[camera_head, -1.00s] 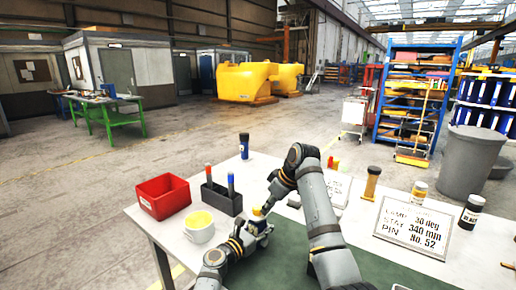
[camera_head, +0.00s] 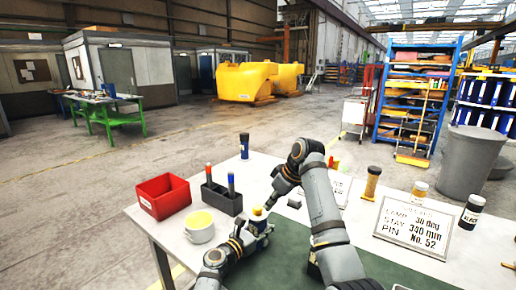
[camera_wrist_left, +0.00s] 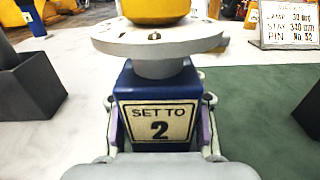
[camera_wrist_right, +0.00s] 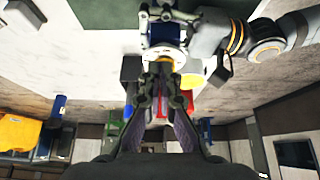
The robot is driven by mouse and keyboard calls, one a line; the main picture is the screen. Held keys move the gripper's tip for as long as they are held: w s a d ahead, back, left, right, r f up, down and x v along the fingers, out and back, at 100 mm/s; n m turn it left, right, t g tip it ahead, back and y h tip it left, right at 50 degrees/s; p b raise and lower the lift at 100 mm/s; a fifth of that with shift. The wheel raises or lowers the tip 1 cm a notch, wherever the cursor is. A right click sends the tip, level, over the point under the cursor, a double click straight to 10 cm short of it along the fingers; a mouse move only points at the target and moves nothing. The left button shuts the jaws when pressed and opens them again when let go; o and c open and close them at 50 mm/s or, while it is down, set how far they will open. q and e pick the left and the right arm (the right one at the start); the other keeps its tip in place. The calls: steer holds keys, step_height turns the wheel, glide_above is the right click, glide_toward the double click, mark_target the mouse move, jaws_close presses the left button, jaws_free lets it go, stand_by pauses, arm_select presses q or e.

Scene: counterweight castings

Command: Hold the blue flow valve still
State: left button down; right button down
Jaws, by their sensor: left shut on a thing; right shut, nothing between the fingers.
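The blue flow valve (camera_head: 259,224) stands at the near side of the table. In the left wrist view the valve (camera_wrist_left: 160,90) has a blue body with a "SET TO 2" label, a pale grey disc above it and a yellow top. My left gripper (camera_head: 250,230) is shut on the blue body, one finger on each side in the left wrist view (camera_wrist_left: 160,130). My right gripper (camera_wrist_right: 165,78) is shut and empty, with its fingertips close to the yellow top (camera_wrist_right: 165,62). I cannot tell whether they touch it.
A white cup (camera_head: 199,235), a red bin (camera_head: 165,208) and a dark marker holder (camera_head: 221,203) stand left of the valve. A blue bottle (camera_head: 244,150) stands behind. A sign (camera_head: 412,228) and jars (camera_head: 471,214) stand to the right. Green mat (camera_head: 285,262) lies near the front.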

mark_target(253, 233)
step_height(253, 233, up, 5)
steer(key=shift+f, duration=0.15)
arm_select(q)
steer(key=c, duration=0.7)
jaws_free()
steer(key=v, duration=1.1)
steer(key=shift+s+a, duration=0.15)
steer(key=shift+s, duration=0.05)
steer(key=shift+s+a, duration=0.15)
steer(key=shift+s, duration=0.05)
